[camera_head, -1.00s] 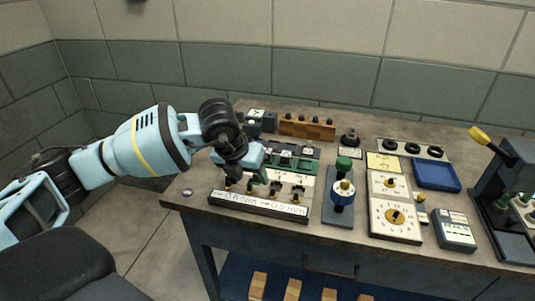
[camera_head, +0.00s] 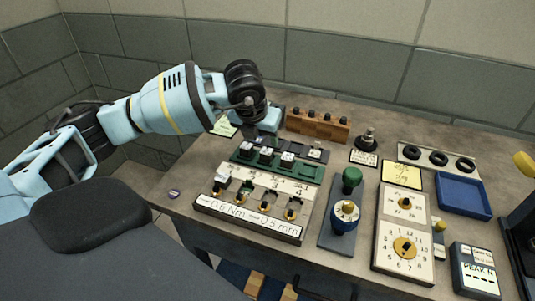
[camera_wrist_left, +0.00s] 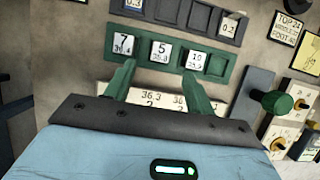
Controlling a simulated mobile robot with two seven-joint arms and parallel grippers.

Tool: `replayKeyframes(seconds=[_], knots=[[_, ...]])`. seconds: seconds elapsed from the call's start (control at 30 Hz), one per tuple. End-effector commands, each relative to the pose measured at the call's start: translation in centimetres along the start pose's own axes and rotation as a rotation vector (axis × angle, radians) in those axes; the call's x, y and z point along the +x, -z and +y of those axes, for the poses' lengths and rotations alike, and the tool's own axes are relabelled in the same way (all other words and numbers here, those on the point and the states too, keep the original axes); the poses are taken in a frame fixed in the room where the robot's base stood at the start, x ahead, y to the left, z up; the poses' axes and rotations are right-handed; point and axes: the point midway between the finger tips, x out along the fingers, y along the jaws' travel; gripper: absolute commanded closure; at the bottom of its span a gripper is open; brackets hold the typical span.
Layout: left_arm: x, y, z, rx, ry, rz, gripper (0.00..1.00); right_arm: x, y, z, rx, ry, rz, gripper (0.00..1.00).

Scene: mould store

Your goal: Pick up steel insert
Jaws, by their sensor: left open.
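Small metal-grey blocks with white number labels, the likely steel inserts, stand in a green rack (camera_head: 305,172) on the bench. In the left wrist view three of them read 7 (camera_wrist_left: 123,44), 5 (camera_wrist_left: 160,51) and 10 (camera_wrist_left: 196,60); the rack's right-hand pocket (camera_wrist_left: 217,66) is empty. Another pale-topped block (camera_head: 222,181) sits at the left end of the white numbered fixture (camera_head: 248,228). My left gripper (camera_wrist_left: 160,88) is open and empty, its green fingers pointing towards the rack. In the head view its body hangs behind the rack and its fingertips are hidden.
A dark rack with small labelled pieces (camera_wrist_left: 180,12) lies behind the green one.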

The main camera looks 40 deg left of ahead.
Motion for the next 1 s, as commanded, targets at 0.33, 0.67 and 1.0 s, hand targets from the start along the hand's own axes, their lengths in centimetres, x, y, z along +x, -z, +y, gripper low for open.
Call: replayKeyframes(seconds=[0.33, 0.67, 1.0], knots=[[2.1, 0.1, 0.0, 0.001, -0.001, 0.001, 0.45, 0.1, 0.5, 0.0, -0.001, 0.000, 0.009, 0.62], [6.3, 0.1, -0.1, 0.000, -0.001, 0.002, 0.45, 0.1, 1.1, 0.1, -0.001, -0.001, 0.022, 0.62], [7.0, 0.1, -0.1, 0.001, 0.000, 0.001, 0.45, 0.1, 1.1, 0.1, -0.001, -0.001, 0.021, 0.62]])
